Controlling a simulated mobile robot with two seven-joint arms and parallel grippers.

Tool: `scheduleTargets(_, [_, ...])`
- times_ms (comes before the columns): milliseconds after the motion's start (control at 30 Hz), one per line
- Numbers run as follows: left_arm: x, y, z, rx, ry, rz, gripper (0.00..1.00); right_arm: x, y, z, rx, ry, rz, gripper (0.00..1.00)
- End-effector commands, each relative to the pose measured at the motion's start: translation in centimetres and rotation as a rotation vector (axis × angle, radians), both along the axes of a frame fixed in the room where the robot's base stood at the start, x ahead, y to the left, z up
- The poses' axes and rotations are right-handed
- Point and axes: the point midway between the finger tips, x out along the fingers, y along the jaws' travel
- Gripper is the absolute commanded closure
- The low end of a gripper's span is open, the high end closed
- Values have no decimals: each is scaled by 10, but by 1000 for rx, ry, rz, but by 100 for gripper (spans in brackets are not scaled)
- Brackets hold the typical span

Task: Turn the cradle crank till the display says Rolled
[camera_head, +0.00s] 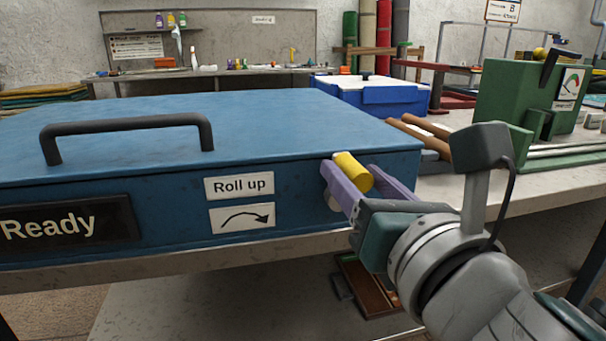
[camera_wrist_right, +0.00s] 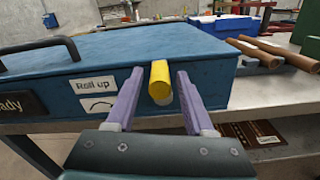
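The blue cradle (camera_head: 270,125) is a wide box with a black handle on top. Its black display (camera_head: 65,228) on the front reads "Ready". A "Roll up" label (camera_head: 239,186) and a curved-arrow label (camera_head: 242,217) are on the front. The crank's yellow knob (camera_head: 352,171) sticks out at the front's right end; it also shows in the right wrist view (camera_wrist_right: 160,82). My right gripper (camera_head: 352,180) has its purple fingers apart on either side of the knob, with gaps visible in the right wrist view. The crank arm is mostly hidden. My left gripper is not in view.
The cradle stands on a grey table (camera_head: 240,257). Brown rolls (camera_head: 425,130) and a green machine (camera_head: 520,95) are to its right. A blue-and-white cooler box (camera_head: 375,95) stands behind. A wooden tray (camera_head: 365,285) lies below the table's edge.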

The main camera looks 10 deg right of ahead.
Motion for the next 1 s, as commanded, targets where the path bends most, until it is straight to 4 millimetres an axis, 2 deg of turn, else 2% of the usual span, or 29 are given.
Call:
scheduleTargets(67, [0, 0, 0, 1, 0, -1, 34, 0, 0, 0, 0, 0, 0, 57])
scheduleTargets(433, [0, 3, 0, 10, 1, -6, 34, 0, 0, 0, 0, 0, 0, 99])
scheduleTargets(1000, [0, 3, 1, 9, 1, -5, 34, 0, -3, 1, 49, 0, 1, 100])
